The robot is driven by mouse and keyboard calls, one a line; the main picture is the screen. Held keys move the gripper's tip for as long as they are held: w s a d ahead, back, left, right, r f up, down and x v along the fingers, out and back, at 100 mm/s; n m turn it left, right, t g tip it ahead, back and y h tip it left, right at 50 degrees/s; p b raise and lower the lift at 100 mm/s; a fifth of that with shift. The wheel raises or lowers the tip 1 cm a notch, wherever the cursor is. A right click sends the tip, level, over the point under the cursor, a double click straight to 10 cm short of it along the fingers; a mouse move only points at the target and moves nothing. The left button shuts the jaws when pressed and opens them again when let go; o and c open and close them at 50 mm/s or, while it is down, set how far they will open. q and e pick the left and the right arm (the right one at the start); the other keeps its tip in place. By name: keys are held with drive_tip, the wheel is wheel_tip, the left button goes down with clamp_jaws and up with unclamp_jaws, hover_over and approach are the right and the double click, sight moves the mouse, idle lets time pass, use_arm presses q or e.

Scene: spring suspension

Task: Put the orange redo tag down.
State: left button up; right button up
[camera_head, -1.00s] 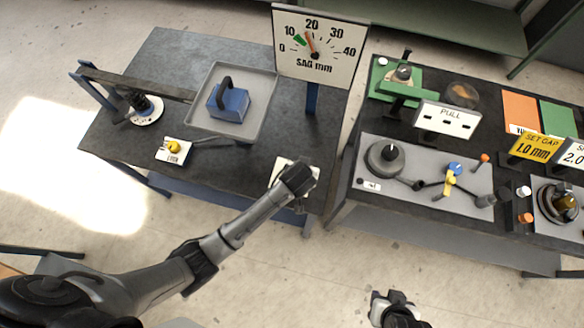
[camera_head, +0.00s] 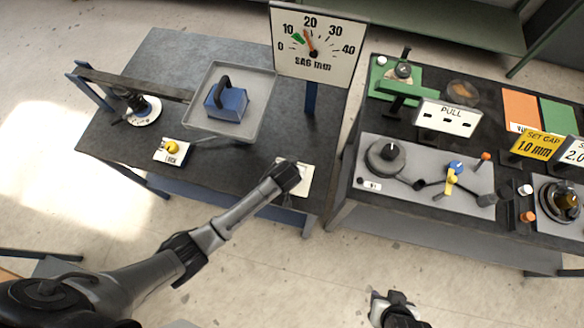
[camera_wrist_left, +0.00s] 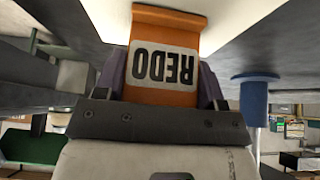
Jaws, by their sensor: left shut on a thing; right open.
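The orange redo tag (camera_wrist_left: 165,55) shows in the left wrist view, with REDO upside down on a white label. My left gripper (camera_wrist_left: 160,90) is shut on it, one finger at each side. In the head view my left gripper (camera_head: 287,178) is at the front right of the left table, over the left part of a white card (camera_head: 306,182); the tag is hidden there by the gripper. Whether the tag touches a surface, I cannot tell. My right gripper (camera_head: 393,306) is open and empty above the floor at the bottom.
The left table (camera_head: 180,60) carries a grey tray (camera_head: 247,125) with a blue handled block (camera_head: 228,103), a yellow-knobbed LOCK plate (camera_head: 171,151) and a SAG mm gauge (camera_head: 315,45). The right table bears a grey panel (camera_head: 380,180) with levers. A floor gap separates the tables.

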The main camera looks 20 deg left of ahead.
use_arm(q)
drive_tip(key=shift+f, duration=0.15)
drive_tip(key=o, duration=0.9)
drive_tip(key=a+p+v, duration=0.1)
drive_tip(key=p+v, duration=0.1)
drive_tip(key=v, duration=1)
drive_tip(key=s+a+r+m, duration=0.1)
drive_tip(key=s+a, duration=0.1)
drive_tip(key=s, duration=0.5)
drive_tip(key=s+a+r+m+g, duration=0.1)
drive_tip(key=s+a+r, duration=0.1)
drive_tip(key=s, duration=0.5)
drive_tip(key=s+a+r+m+g+h, duration=0.1)
drive_tip(key=s+a, duration=0.2)
drive_tip(key=s, duration=0.5)
drive_tip(key=shift+a+r+m, duration=0.25)
drive_tip(key=shift+m, duration=0.05)
